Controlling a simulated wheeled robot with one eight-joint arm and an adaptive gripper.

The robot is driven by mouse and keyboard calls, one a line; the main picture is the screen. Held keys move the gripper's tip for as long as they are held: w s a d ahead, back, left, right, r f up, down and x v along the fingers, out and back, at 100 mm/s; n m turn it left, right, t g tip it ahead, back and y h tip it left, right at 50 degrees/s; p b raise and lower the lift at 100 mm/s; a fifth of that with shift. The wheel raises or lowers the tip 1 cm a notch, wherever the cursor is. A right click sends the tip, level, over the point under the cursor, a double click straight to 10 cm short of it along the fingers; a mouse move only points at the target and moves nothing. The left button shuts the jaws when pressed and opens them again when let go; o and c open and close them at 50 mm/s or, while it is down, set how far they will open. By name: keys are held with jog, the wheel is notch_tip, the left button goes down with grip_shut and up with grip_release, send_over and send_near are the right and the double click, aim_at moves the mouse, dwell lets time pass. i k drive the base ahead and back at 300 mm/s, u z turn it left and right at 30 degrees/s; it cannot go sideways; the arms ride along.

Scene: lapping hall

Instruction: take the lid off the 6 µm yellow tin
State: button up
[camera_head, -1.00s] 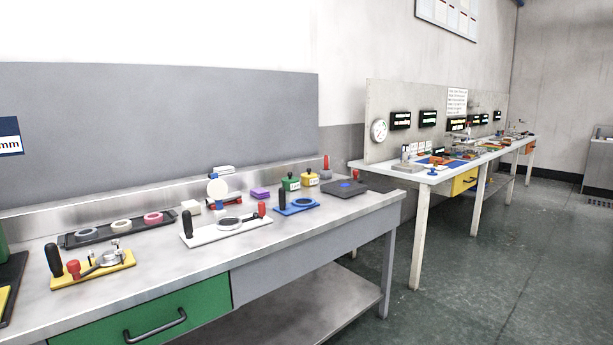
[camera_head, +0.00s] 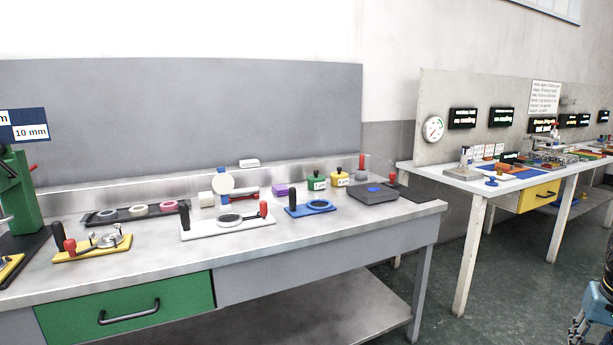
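A small yellow tin (camera_head: 340,179) with a white label and a dark knob on top stands near the back right of the metal bench. Its label is too small to read. A similar green tin (camera_head: 316,182) stands just left of it. The yellow tin's lid appears to be on.
A second bench (camera_head: 480,187) stands at right; floor between is open.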

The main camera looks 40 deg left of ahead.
aim_at(339, 174)
jog(key=u, duration=0.55)
jog(key=i, duration=0.8)
jog(key=u, duration=0.85)
jog(key=i, duration=0.4)
jog(key=u, duration=0.25)
